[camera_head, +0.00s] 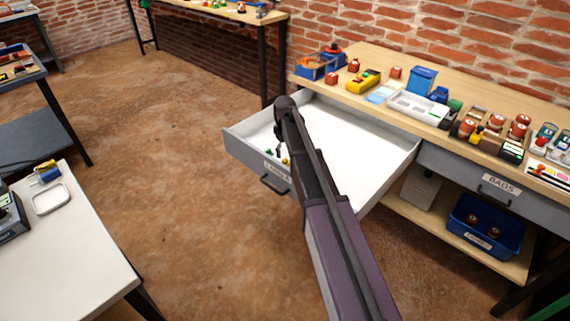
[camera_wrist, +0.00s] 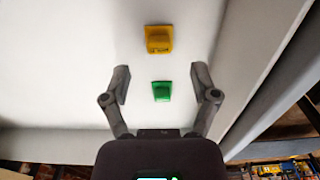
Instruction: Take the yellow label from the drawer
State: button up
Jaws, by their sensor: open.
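The yellow label (camera_wrist: 159,39) lies on the white floor of the open drawer (camera_head: 345,135), ahead of my gripper in the wrist view. A green label (camera_wrist: 161,91) lies nearer, between my gripper's fingers as seen in that view. My gripper (camera_wrist: 161,88) is open, with one finger to each side of the green label and nothing held. The yellow label is beyond the fingertips in the picture. In the head view my arm reaches over the drawer, and a small bit of yellow and a bit of green show near the drawer's front left corner. The height of my fingers above the drawer floor is hard to tell.
The drawer's front has a dark handle (camera_head: 274,185), and its walls surround the labels. The workbench (camera_head: 440,75) above holds several items. A closed drawer marked BAGS (camera_head: 500,186) is to the right. A blue bin (camera_head: 484,224) sits on the lower shelf. A white table (camera_head: 75,255) stands at left.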

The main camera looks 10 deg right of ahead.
aim_at(285, 160)
jog(key=shift+f, duration=0.15)
notch_tip(285, 160, down, 5)
jog(key=b, duration=0.5)
jog(key=shift+w, duration=0.1)
dwell(0.5)
jog(key=c, duration=0.8)
